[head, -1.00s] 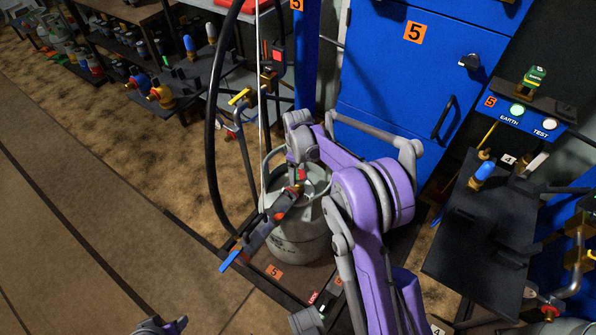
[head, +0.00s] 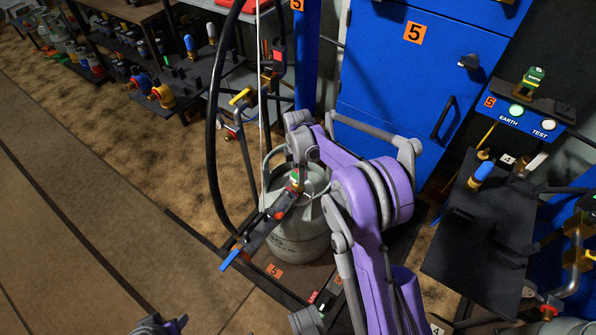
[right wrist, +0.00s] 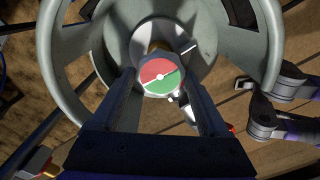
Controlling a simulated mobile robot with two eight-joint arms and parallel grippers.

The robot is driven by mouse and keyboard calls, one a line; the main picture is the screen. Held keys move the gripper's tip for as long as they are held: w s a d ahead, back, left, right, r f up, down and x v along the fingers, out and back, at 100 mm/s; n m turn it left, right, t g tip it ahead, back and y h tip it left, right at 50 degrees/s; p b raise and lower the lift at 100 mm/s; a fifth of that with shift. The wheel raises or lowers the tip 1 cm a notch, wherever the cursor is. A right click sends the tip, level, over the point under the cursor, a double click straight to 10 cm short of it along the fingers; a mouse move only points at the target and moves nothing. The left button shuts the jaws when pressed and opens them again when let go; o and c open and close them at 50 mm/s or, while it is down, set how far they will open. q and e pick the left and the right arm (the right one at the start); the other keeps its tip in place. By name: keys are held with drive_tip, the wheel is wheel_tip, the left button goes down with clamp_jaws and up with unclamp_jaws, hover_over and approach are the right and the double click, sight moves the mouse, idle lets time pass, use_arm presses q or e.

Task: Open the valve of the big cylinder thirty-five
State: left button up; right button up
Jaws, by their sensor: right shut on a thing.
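The big grey cylinder (head: 298,245) stands upright on a low dark platform, with a collar ring around its top. Its number cannot be read. Its valve knob has a round red and green face (right wrist: 160,77) with a white pointer mark. My right gripper (right wrist: 160,82) is shut on the valve knob from above, one dark finger on each side. Part of my left arm shows at the bottom edge.
A blue cabinet (head: 400,75) stands behind. A black hose (head: 211,130) hangs left of the cylinder. A dark shelf (head: 475,240) with fittings is at the right, below a panel marked EARTH and TEST (head: 528,117). The floor at the left is clear.

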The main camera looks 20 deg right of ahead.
idle(0.3)
drive_tip(key=o, duration=1.2)
drive_tip(key=shift+o, duration=0.2)
wheel_tip(320, 180, up, 11)
drive_tip(key=p, duration=0.2)
